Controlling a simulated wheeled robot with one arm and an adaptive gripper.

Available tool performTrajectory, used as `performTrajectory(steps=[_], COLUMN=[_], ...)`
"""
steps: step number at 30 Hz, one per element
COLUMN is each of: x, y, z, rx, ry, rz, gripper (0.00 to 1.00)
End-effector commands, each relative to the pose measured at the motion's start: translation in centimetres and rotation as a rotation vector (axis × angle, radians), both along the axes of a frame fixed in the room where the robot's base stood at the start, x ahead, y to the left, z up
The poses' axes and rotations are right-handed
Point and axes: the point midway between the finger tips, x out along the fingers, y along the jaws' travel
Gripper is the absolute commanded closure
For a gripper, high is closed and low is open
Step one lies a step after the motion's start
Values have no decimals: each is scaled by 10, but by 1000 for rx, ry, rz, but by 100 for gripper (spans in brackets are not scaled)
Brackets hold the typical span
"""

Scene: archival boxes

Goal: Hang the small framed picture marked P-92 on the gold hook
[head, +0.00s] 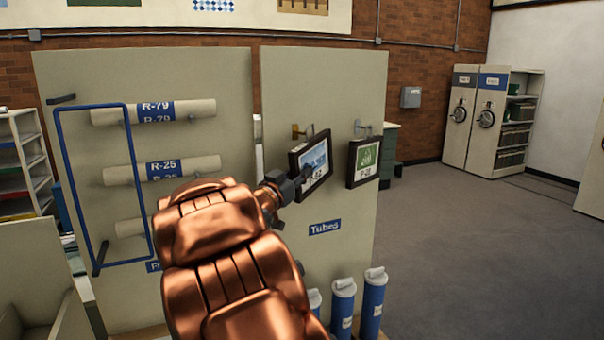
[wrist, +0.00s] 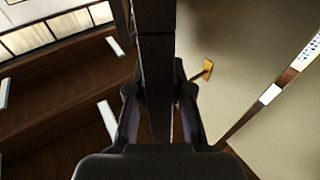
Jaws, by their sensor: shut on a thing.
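The small framed picture marked P-92 (head: 315,158) has a dark frame and a blue landscape print. My gripper (head: 299,184) is shut on its frame and holds it in front of the beige panel, tilted in the head view. In the wrist view the picture (wrist: 156,50) shows edge-on as a dark bar between the fingers of my gripper (wrist: 158,108). The gold hook (head: 297,131) is on the panel just above the picture's upper left corner. In the wrist view the gold hook (wrist: 207,70) is right of the frame, apart from it. I cannot tell the depth gap.
A second framed picture (head: 366,160) hangs from a grey hook (head: 361,126) close on the right. Blue tubes (head: 343,303) stand below. Rolled tubes (head: 155,112) and a blue rail frame (head: 62,170) are at left. Open floor (head: 480,250) lies at right.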

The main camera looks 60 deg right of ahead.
Motion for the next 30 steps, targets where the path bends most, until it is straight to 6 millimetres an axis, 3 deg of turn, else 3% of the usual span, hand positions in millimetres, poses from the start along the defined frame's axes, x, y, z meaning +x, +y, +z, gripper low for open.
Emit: performTrajectory(steps=[30], x=[13], y=[-9], z=[1], rx=[-1], ry=[1], rz=[0], gripper=[100])
